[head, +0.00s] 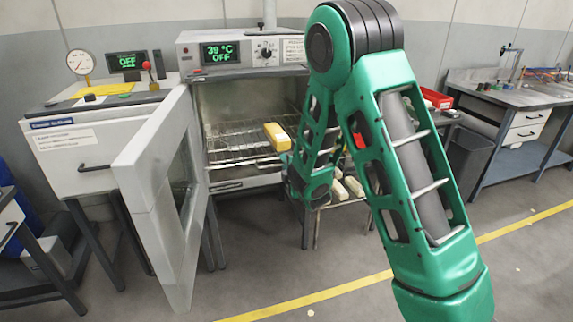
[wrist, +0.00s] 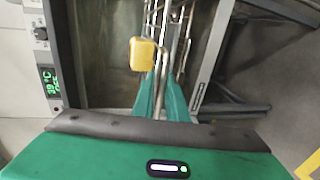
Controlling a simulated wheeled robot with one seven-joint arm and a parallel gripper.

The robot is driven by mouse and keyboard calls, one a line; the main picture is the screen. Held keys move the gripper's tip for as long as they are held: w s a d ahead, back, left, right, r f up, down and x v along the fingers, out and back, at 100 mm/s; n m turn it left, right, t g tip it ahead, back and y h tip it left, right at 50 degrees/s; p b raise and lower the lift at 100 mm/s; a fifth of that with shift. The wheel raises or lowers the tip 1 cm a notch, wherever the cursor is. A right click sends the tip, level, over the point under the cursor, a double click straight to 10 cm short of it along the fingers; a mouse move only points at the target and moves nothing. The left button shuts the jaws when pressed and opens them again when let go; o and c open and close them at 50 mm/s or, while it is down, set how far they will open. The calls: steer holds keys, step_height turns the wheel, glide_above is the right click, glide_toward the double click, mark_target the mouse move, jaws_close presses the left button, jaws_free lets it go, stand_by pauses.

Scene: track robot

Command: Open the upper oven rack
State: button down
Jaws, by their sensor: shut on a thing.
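The oven (head: 250,90) stands with its door (head: 160,190) swung wide open to the left. Its upper wire rack (head: 232,131) shows in the chamber, and rack wires also show in the wrist view (wrist: 187,28). A yellow block (head: 277,136) lies on the rack's right side; it also shows in the wrist view (wrist: 143,54), just beyond my fingers. My gripper (wrist: 162,88) is at the rack's front, its two green fingers shut on the upper rack's front wire. In the head view my arm hides the fingers and the oven's right side.
The oven panel (head: 225,52) reads 39 °C and OFF. A second cabinet (head: 85,150) with a gauge stands left. Pale pieces (head: 345,187) lie on a low shelf right of the oven. A workbench (head: 510,100) stands far right. The floor in front is clear.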

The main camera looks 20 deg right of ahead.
steer(key=shift+s+d+f, duration=0.25)
steer(key=shift+s+f, duration=0.25)
steer(key=c, duration=1.9)
jaws_free()
steer(key=shift+w+r, duration=0.1)
steer(key=shift+a+r, duration=0.1)
steer(key=shift+a, duration=0.05)
